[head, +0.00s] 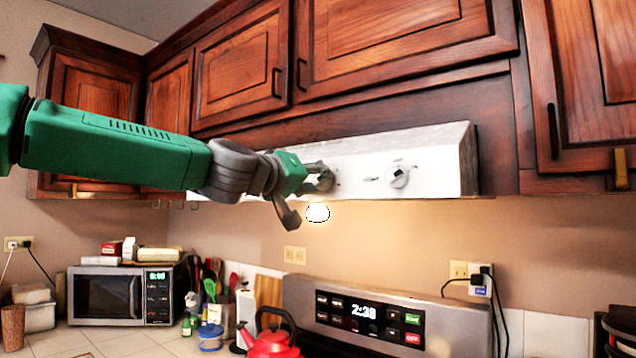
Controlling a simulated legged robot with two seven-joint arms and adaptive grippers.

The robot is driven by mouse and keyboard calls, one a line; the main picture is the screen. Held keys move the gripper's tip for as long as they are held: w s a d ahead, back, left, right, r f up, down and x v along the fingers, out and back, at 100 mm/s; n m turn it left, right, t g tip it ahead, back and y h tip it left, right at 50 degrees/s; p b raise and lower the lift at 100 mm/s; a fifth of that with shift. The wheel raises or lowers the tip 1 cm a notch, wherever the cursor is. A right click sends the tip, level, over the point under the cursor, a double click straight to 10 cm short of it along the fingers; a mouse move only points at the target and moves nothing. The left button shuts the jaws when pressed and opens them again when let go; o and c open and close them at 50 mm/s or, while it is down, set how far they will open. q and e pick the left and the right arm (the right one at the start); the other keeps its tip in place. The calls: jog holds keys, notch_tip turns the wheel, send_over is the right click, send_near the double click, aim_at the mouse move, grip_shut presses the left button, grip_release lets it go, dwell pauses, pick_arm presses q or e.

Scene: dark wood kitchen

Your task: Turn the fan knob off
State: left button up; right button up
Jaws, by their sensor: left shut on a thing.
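The white range hood (440,160) under the cabinets has two knobs on its front face. The left knob (325,181) is partly covered by my left gripper (306,192). The gripper has one finger up against this knob and the other finger angled down below the hood's lower edge. It is shut on the left knob. The right knob (399,177) is uncovered, with small dark markings around it too small to read. Which knob is the fan's cannot be read. My right gripper is not in view.
Dark wood cabinets (395,35) sit right above the hood. A lit bulb (318,211) glows under it. Below are the stove's control panel (385,312), a red kettle (268,345) and a microwave (105,296).

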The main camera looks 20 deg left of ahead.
pick_arm(q)
jog(key=n, duration=0.5)
jog(key=shift+a+n, duration=0.2)
jog(key=shift+n, duration=0.2)
jog(key=n, duration=0.4)
jog(key=shift+f+n, duration=0.15)
jog(key=shift+n, duration=0.25)
jog(key=o, duration=1.1)
jog(key=shift+w+a+f, duration=0.1)
jog(key=shift+w, duration=0.05)
jog(key=shift+a, duration=0.1)
